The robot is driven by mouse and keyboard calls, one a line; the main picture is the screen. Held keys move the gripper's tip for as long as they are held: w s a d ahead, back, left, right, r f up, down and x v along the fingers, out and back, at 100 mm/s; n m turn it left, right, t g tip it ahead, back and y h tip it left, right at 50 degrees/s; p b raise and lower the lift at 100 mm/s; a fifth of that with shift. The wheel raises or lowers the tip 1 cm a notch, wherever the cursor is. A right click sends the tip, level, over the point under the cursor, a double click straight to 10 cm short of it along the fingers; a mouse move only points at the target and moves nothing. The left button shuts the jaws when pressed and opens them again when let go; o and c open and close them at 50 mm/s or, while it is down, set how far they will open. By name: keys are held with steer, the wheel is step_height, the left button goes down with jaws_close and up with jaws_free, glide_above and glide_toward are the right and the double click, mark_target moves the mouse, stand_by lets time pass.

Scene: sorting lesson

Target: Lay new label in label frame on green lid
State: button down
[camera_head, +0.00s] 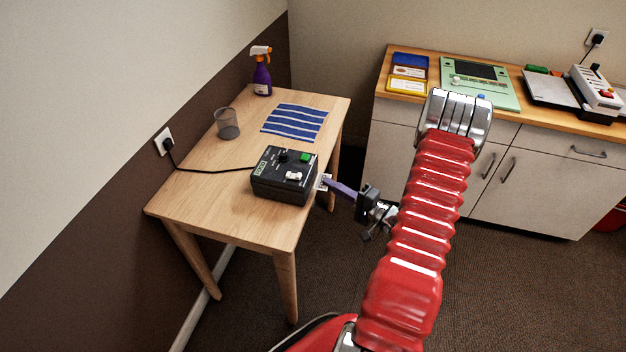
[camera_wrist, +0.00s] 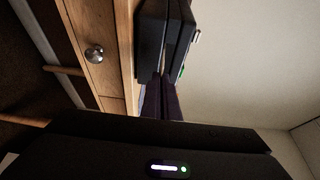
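The table also holds a blue striped cloth (camera_head: 294,122), a mesh cup (camera_head: 227,124) and a purple spray bottle (camera_head: 262,78). The counter (camera_head: 425,106) carries colored cards (camera_head: 408,73), a pale green panel (camera_head: 480,84) and a grey-white machine (camera_head: 597,92). Floor between is clear.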

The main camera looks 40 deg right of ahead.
steer(key=shift+s+d, duration=0.15)
steer(key=shift+s, duration=0.05)
steer(key=shift+s+d, duration=0.25)
steer(key=shift+s, duration=0.05)
steer(key=shift+s+d, duration=0.2)
steer(key=shift+s, duration=0.1)
steer(key=shift+w+r, duration=0.1)
